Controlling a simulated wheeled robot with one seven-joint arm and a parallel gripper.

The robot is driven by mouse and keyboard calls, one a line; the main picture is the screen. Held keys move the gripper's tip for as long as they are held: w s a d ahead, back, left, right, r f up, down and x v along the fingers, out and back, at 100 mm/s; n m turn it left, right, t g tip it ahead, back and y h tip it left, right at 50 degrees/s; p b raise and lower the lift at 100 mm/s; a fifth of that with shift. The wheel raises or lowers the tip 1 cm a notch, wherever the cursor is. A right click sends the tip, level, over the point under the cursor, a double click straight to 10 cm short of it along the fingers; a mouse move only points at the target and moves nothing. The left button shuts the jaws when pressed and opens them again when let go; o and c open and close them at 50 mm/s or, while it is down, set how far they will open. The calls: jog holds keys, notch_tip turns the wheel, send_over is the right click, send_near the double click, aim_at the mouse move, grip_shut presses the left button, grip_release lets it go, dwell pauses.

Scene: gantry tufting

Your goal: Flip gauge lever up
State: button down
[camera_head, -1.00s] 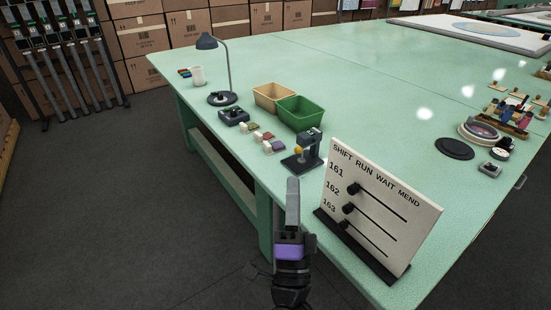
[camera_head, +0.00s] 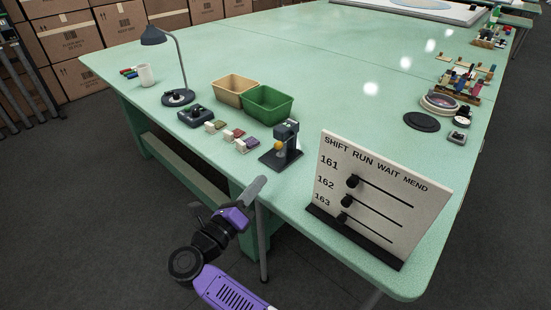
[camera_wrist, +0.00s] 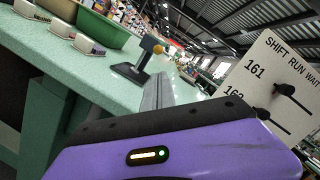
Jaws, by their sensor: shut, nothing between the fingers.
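The gauge (camera_head: 284,141) is a small dark upright device on a flat base, with an orange-yellow round part on its left side. It stands at the table's near edge; it also shows in the wrist view (camera_wrist: 139,62), tilted. Its lever cannot be told apart clearly at this size. My gripper (camera_head: 259,186) is shut and empty, just off the table's near edge, in front of the gauge and apart from it. In the wrist view the closed fingers (camera_wrist: 158,92) point toward the area right of the gauge base.
A white board with sliders (camera_head: 375,195) stands right of the gauge. Fabric samples (camera_head: 228,136), a green bin (camera_head: 267,105), a tan bin (camera_head: 234,91) and a lamp (camera_head: 178,97) are to its left. The green table (camera_head: 340,90) is clear behind the gauge.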

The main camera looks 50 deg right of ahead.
jog(key=shift+d, duration=0.1)
jog(key=p, duration=0.1)
send_near(285, 140)
jog(key=d, duration=0.2)
jog(key=d+f, duration=0.1)
jog(key=d, duration=0.1)
jog(key=shift+s+d+f, duration=0.1)
jog(key=shift+d+f, duration=0.1)
jog(key=shift+d, duration=0.1)
jog(key=shift+r+p, duration=0.1)
jog(key=shift+p, duration=0.25)
jog(key=shift+a+r+y+p, duration=0.1)
jog(key=shift+r+y+p, duration=0.25)
jog(key=shift+p, duration=0.3)
